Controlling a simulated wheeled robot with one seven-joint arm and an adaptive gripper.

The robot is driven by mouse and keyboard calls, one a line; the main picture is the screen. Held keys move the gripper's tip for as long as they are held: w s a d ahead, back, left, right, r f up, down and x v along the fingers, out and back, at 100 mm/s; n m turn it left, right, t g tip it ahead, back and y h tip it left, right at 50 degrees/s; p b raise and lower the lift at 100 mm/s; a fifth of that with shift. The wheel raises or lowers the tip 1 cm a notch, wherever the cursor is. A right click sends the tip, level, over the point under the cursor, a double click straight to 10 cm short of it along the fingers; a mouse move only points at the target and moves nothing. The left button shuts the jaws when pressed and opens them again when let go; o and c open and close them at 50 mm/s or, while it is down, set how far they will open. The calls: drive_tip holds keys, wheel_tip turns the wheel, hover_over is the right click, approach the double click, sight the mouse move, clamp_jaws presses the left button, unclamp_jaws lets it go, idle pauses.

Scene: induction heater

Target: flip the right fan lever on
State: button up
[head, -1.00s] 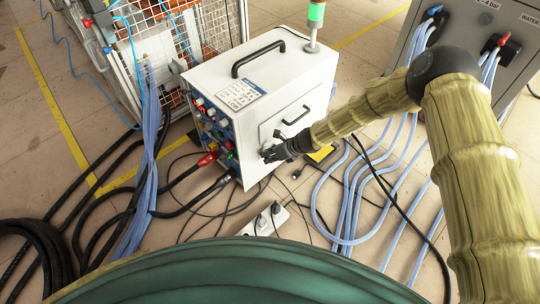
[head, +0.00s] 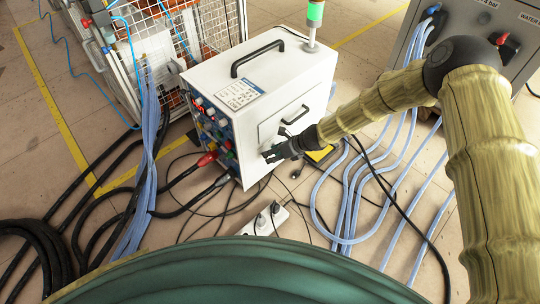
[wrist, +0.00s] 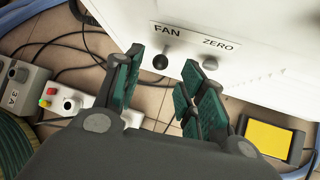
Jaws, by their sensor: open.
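The white heater box (head: 225,95) stands on the floor in the head view. In the wrist view its side panel (wrist: 270,50) has a FAN label above a small dark-tipped lever (wrist: 160,61). A ZERO label sits to the right, with another small control (wrist: 209,64) below it. My gripper (wrist: 160,88) is open and empty, with its green-padded fingers on either side of the FAN lever in the picture. Contact is not visible. In the head view my gripper (head: 270,154) is at the box's right side and covers the lever.
A white power strip (head: 266,218) lies on the floor below the box. A yellow-topped pedal (wrist: 268,142) lies at the right in the wrist view. Black cables and blue hoses (head: 345,200) spread around. A grey cabinet (head: 480,50) stands at the back right.

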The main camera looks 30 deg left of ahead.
drive_tip(key=v, duration=0.9)
drive_tip(key=s+d+f+n+h, duration=0.2)
drive_tip(key=s+d+f+n, duration=0.3)
drive_tip(key=d, duration=0.5)
drive_tip(key=s+d+f+n+h, duration=0.2)
drive_tip(key=s+d+f+h, duration=0.15)
drive_tip(key=s+d, duration=0.5)
drive_tip(key=s+d+f+n+h, duration=0.1)
drive_tip(key=s+d+f+n, duration=0.35)
drive_tip(key=d, duration=0.75)
drive_tip(key=s+d+n+h, duration=0.2)
drive_tip(key=s+d+n, duration=0.4)
drive_tip(key=s+d, duration=0.5)
drive_tip(key=s+d+r+n, duration=0.3)
drive_tip(key=s+d, duration=0.2)
drive_tip(key=s, duration=0.1)
wheel_tip(320, 180, up, 32)
drive_tip(key=p, duration=3.2)
drive_tip(key=shift+s+r+n+t, duration=0.2)
drive_tip(key=shift+s+n+t, duration=0.1)
drive_tip(key=shift+s+n, duration=0.15)
